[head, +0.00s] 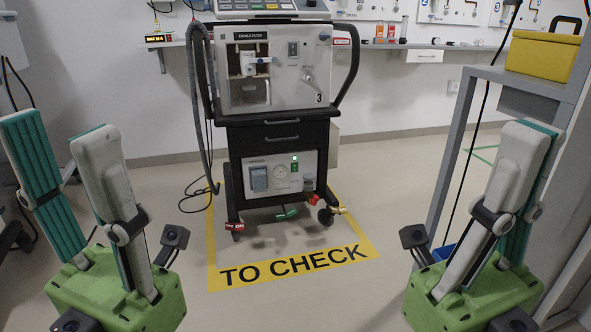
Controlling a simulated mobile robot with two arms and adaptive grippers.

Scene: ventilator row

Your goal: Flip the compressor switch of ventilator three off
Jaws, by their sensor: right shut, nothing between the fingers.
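Ventilator three (290,80), marked with a 3, stands on a black wheeled cart ahead of me. The compressor (310,158) is the white unit low in the cart, with a round gauge and a blue-grey panel. Its small switch (294,167) is at the upper middle of its front, with a green light above it; the lever's position is too small to tell. My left gripper (60,130) is at the left, open and empty. My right gripper (532,130) is at the right, shut and empty. Both are in the foreground, well apart from the ventilator.
Yellow floor tape with "TO CHECK" (294,268) borders the cart. A grey corrugated hose (193,110) hangs at the cart's left. A grey frame (458,150) with a yellow case (543,55) stands at the right. The floor before the cart is clear.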

